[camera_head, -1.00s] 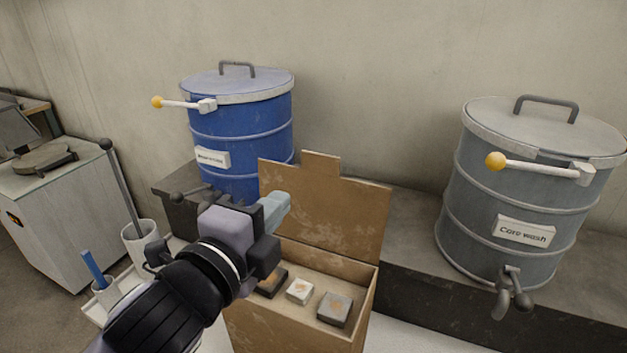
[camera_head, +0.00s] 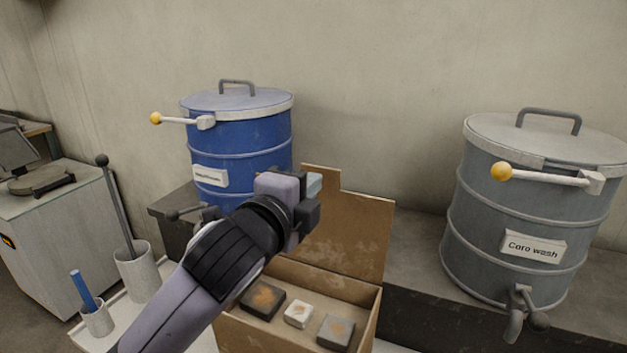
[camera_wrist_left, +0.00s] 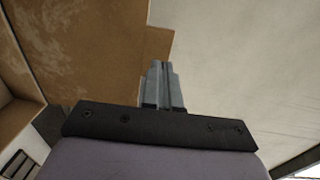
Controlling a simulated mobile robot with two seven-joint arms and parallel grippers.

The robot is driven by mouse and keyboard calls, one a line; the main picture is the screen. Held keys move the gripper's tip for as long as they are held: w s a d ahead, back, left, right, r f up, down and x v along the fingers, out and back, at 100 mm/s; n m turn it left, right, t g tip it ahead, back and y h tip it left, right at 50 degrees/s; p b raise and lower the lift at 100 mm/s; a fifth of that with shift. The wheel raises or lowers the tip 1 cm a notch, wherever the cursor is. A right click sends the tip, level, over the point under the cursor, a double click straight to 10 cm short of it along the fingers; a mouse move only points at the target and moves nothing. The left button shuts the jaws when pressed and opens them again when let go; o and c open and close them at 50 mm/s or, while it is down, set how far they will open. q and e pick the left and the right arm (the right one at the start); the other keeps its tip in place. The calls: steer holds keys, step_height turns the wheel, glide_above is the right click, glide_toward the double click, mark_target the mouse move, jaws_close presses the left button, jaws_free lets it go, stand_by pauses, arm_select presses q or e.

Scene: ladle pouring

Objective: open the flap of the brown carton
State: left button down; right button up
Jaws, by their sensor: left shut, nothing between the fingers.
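The brown carton (camera_head: 246,337) stands open at the bottom middle of the head view. Its flap (camera_head: 358,232) stands upright along the back edge, and several small blocks show inside. The flap also fills the upper left of the left wrist view (camera_wrist_left: 95,50). My right gripper is not in view.
A blue drum (camera_head: 250,138) with a yellow-knobbed lever stands behind on the left. A grey drum (camera_head: 520,215) with a tap stands at the right on the dark ledge (camera_head: 415,235). White cups (camera_head: 138,275) holding a ladle and a blue stick stand left of my arm.

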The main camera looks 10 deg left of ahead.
mark_target(322, 172)
arm_select(q)
steer(key=shift+x, duration=1.05)
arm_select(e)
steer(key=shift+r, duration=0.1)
arm_select(q)
steer(key=shift+r, duration=0.1)
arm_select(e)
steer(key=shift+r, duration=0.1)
arm_select(q)
steer(key=shift+w+d+r+p, duration=0.1)
steer(key=shift+w+p, duration=0.4)
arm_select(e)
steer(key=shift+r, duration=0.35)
arm_select(q)
steer(key=p+x, duration=0.2)
steer(key=x, duration=0.2)
steer(key=shift+w+d, duration=0.1)
steer(key=shift+w, duration=0.1)
steer(key=w+d+f, duration=0.1)
steer(key=w+f, duration=0.2)
steer(key=w, duration=0.3)
steer(key=shift+w, duration=0.2)
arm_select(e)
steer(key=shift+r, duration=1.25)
arm_select(q)
steer(key=shift+d, duration=0.15)
steer(key=shift+r+p, duration=0.15)
steer(key=shift+p, duration=0.25)
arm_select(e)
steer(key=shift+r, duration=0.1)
